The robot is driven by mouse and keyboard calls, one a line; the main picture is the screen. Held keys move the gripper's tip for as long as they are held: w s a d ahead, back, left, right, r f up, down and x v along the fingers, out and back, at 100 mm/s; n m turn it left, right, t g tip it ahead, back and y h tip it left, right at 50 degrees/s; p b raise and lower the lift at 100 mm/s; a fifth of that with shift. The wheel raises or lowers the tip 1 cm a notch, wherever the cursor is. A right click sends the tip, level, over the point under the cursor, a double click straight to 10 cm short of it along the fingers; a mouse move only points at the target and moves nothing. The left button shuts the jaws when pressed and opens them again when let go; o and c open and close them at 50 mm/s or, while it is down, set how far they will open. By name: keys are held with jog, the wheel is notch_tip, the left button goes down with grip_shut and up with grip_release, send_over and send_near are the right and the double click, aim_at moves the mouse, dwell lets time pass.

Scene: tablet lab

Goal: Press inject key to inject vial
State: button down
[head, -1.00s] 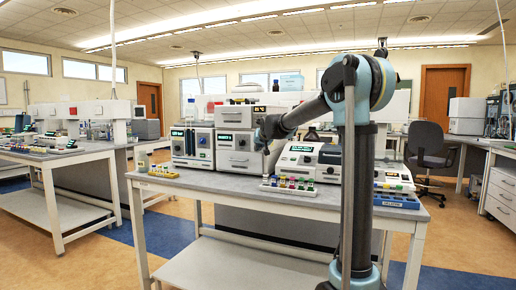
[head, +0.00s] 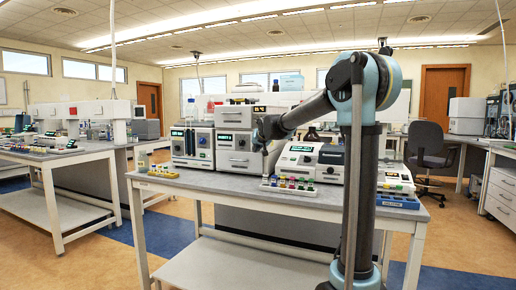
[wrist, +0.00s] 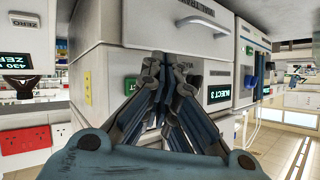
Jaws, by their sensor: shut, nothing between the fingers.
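The stacked instrument (head: 237,141) stands on the middle bench. Its dark display (wrist: 219,94) reads INJECT 3, upside down, in the wrist view, just right of my fingers. In the head view my gripper (head: 266,172) is at the instrument's right front side. No vial can be clearly identified at the instrument.
A white instrument (head: 299,157) stands close right of my gripper. A rack of coloured caps (head: 289,183) lies at the bench front below it. A blue tray (head: 397,201) sits at the right bench end. The left front of the bench (head: 205,183) is mostly clear.

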jog(key=s, duration=0.1)
jog(key=s+a, duration=0.1)
jog(key=s, duration=0.2)
jog(key=shift+s+a, duration=0.1)
jog(key=shift+a, duration=0.2)
jog(key=shift+d, duration=0.15)
dwell(0.4)
